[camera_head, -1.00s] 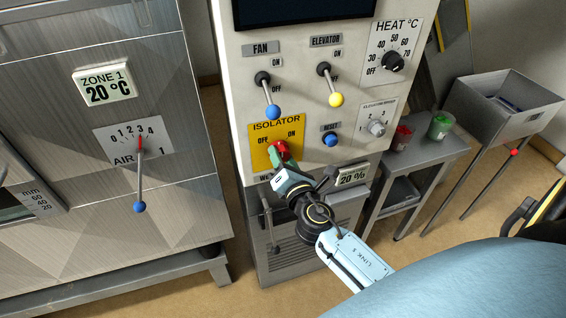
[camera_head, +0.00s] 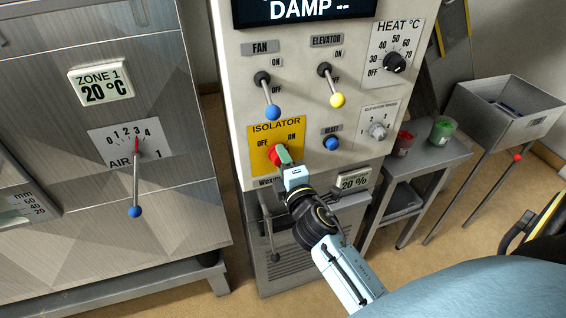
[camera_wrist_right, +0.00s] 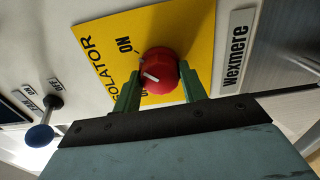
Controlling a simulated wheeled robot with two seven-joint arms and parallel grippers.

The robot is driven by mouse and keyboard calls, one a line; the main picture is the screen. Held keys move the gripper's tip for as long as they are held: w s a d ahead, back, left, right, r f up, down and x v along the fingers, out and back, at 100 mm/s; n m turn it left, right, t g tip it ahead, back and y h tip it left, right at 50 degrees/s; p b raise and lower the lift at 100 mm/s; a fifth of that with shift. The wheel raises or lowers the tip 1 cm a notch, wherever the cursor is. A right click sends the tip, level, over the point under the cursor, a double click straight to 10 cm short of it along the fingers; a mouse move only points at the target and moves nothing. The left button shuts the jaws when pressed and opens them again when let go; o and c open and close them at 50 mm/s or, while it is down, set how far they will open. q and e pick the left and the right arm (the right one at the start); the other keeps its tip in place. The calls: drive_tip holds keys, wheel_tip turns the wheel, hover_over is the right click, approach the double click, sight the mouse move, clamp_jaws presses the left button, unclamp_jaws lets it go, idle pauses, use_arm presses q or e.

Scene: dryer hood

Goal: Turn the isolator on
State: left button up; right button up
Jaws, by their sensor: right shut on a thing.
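The isolator is a red rotary knob (camera_wrist_right: 158,72) on a yellow plate (camera_head: 258,160) marked OFF at left and ON at right in the head view. My right gripper (camera_head: 282,156) reaches up to it from below. In the right wrist view its green fingers (camera_wrist_right: 158,85) stand on either side of the knob and are shut on it. The white mark on the knob shows there, but part of the lettering beside it is hidden by a finger. The display (camera_head: 305,10) above is lit and reads "DAMP --". My left gripper is not in view.
Fan (camera_head: 267,98) and elevator (camera_head: 332,88) levers stand out above the isolator. A blue reset button (camera_head: 332,143) and a grey knob (camera_head: 377,131) are to its right. A side table (camera_head: 425,160) holds red and green cups.

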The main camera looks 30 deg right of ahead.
drive_tip(key=shift+m, duration=0.3)
drive_tip(key=o, duration=1)
drive_tip(key=shift+c, duration=0.2)
drive_tip(key=b+v, duration=0.2)
drive_tip(key=v, duration=1.1)
drive_tip(key=shift+s, duration=0.25)
drive_tip(key=shift+f, duration=0.15)
